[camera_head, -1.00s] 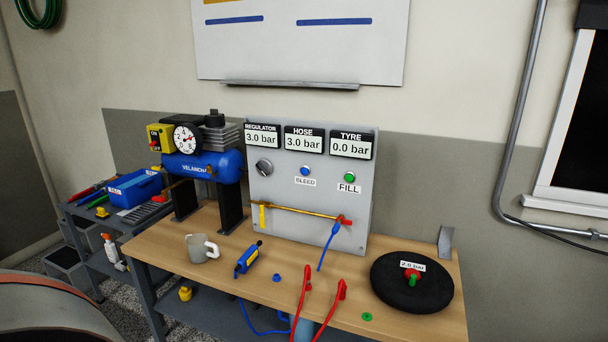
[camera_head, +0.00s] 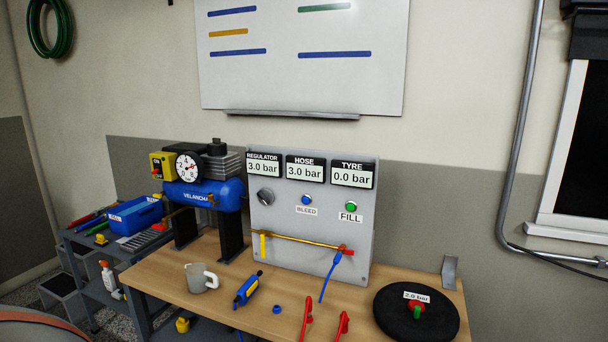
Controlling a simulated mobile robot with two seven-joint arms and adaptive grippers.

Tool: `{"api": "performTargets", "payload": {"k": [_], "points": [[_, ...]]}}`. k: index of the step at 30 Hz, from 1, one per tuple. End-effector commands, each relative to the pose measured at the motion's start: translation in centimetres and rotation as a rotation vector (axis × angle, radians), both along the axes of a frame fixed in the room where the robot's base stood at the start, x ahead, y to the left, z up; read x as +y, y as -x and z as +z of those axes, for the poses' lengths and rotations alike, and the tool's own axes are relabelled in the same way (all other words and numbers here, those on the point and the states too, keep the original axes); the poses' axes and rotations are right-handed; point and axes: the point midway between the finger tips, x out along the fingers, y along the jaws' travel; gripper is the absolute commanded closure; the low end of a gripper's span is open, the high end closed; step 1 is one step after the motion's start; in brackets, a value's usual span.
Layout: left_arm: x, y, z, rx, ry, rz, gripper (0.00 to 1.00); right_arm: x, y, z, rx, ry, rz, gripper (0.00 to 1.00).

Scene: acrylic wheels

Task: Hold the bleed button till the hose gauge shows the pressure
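The grey panel (camera_head: 290,222) stands upright at the back of the wooden bench. Its hose gauge (camera_head: 304,170) reads 3.0 bar, the regulator gauge (camera_head: 263,165) reads 3.0 bar and the tyre gauge (camera_head: 352,174) reads 0.0 bar. The blue bleed button (camera_head: 307,200) sits under the hose gauge, above a BLEED label, with nothing touching it. The green fill button (camera_head: 351,207) is to its right. A black tyre (camera_head: 392,318) lies flat at the bench's right; its label (camera_head: 417,296) appears to read 2.0 bar. Neither gripper is in view.
A compressor (camera_head: 207,194) stands left of the panel. A mug (camera_head: 197,279), a blue tool (camera_head: 247,290) and two red-handled items (camera_head: 308,312) lie in front. A brass pipe (camera_head: 300,239) with a blue hose (camera_head: 330,277) crosses the panel's lower front.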

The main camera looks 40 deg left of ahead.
Motion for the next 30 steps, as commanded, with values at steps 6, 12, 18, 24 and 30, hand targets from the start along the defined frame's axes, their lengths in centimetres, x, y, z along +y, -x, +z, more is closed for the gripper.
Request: {"api": "performTargets", "payload": {"k": [6, 12, 18, 24, 30], "points": [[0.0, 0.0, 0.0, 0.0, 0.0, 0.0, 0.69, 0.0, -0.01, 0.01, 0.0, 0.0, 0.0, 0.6], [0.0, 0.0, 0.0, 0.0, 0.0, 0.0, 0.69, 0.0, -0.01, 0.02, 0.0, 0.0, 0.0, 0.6], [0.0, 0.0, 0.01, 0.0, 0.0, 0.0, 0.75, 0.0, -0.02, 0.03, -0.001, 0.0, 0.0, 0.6], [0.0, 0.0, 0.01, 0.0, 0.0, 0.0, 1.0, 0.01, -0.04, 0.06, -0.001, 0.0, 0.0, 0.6], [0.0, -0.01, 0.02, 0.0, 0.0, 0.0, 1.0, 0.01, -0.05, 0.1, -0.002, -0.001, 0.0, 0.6]]}}
